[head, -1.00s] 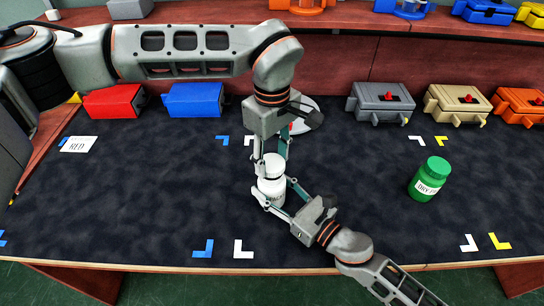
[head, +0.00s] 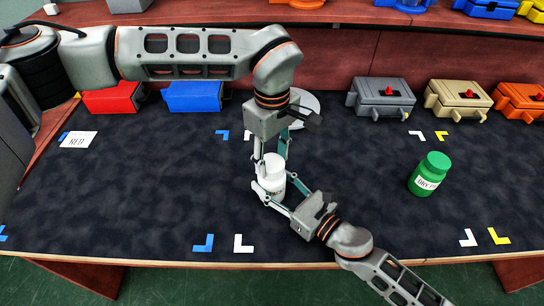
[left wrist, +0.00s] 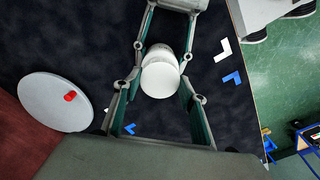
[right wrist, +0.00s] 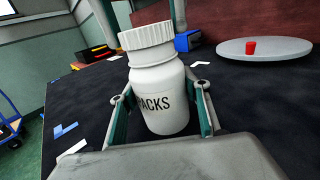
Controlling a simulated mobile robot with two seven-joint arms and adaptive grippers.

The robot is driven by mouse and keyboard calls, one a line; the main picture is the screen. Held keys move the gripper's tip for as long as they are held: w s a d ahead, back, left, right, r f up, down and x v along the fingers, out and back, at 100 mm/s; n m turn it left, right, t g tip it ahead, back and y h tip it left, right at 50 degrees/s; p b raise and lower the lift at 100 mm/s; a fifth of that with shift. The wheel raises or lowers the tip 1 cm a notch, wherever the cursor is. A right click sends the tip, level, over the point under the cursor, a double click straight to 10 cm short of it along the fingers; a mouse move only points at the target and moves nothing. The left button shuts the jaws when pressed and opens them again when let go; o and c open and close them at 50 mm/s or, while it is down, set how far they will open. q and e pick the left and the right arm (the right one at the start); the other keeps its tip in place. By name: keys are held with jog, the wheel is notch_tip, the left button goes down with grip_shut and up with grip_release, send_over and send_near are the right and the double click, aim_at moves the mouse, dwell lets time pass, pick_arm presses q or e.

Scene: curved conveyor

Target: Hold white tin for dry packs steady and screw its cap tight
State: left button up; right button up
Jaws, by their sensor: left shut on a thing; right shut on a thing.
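The white tin (head: 272,181) stands upright on the dark mat near the middle of the table. In the right wrist view the tin (right wrist: 160,98) shows the letters "PACKS" and its ribbed white cap (right wrist: 147,35) sits on top. My right gripper (head: 270,192) comes in from the front right and is shut on the tin's body. My left gripper (head: 271,162) points down from above and is shut on the cap. In the left wrist view the cap (left wrist: 160,79) lies between its fingers. Whether the cap is fully tight cannot be told.
A green jar (head: 429,174) stands on the right. Red (head: 113,98), blue (head: 194,97), grey (head: 381,98), tan (head: 459,99) and orange (head: 519,101) boxes line the back. A round white plate (head: 304,104) lies behind my left gripper.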

pick_arm(q)
jog(key=shift+f, duration=0.5)
jog(key=m, duration=0.7)
jog(key=shift+m, duration=0.4)
jog(key=m, duration=0.9)
jog(key=shift+f, duration=0.1)
jog(key=o, duration=0.7)
